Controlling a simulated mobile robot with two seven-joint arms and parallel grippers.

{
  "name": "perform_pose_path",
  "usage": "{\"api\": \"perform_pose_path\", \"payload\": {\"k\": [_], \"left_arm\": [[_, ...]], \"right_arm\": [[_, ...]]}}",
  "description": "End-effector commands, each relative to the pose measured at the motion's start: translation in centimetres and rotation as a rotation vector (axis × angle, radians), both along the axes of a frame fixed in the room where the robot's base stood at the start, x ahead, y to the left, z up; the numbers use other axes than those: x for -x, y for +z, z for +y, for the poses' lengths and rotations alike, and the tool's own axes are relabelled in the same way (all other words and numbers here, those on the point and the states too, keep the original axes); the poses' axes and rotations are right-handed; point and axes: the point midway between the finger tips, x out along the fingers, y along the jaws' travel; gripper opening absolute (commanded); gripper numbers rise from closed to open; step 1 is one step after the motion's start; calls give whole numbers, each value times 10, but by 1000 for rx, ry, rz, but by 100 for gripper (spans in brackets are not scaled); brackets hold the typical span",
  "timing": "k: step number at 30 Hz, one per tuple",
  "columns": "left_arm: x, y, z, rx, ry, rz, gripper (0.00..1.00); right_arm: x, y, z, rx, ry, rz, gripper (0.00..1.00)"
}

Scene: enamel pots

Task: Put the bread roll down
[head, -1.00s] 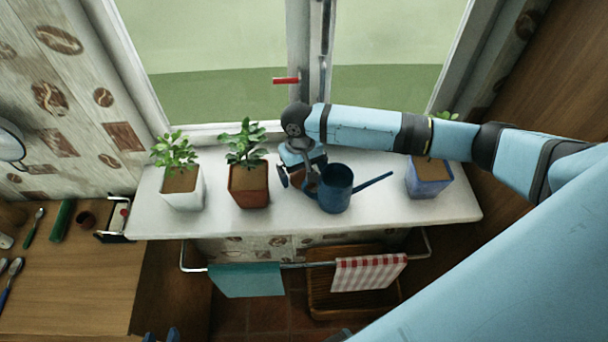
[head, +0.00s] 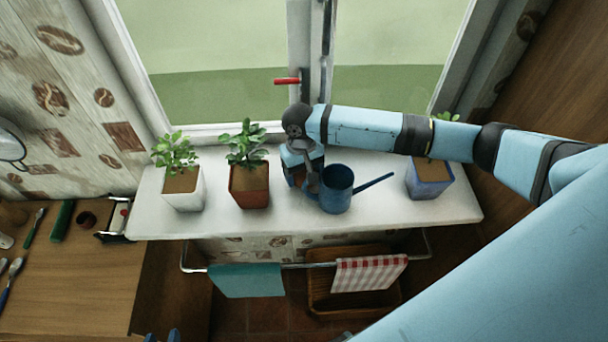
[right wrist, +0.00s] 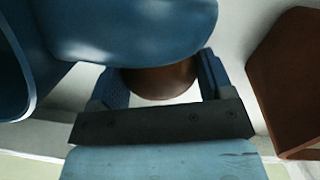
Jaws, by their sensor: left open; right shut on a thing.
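My right gripper (head: 307,186) is low over the white window sill (head: 265,222), between the red-brown plant pot and the blue watering can. In the right wrist view, its two blue fingers (right wrist: 163,85) are shut on a brown, rounded thing, taken to be the bread roll (right wrist: 160,82). A blue surface hides much of it, and in the head view the gripper hides it. I cannot tell whether it touches the sill. My left gripper (head: 162,337) shows only as two open blue tips at the bottom edge, empty as far as seen.
The watering can (head: 336,190) stands close right of my right gripper, and the red-brown pot (head: 249,188) close left. A white pot (head: 183,195) and a blue pot (head: 430,182) stand further out. The sill's front strip is clear. Towels (head: 246,281) hang below.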

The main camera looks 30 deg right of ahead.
Motion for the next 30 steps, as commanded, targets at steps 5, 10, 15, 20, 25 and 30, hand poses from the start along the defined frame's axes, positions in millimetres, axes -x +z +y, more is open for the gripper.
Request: {"api": "perform_pose_path", "payload": {"k": [5, 10, 15, 20, 25, 30], "left_arm": [[0, -4, -1, 2, -1, 1, 43], [1, -7, -2, 2, -3, 3, 43], [1, -4, -2, 4, -3, 3, 43], [0, 0, -2, 2, -3, 0, 43], [-1, 0, 0, 1, 0, -3, 43], [-1, 0, 1, 0, 2, -3, 43]], "right_arm": [[-1, 35, 0, -3, 2, -5, 47], [-1, 67, 0, -2, 1, -3, 47], [9, 107, 4, -5, 20, -4, 47], [30, 143, 8, -2, 58, -4, 47], [38, 150, 10, -3, 69, 1, 47], [37, 150, 10, -2, 68, 0, 47]]}}
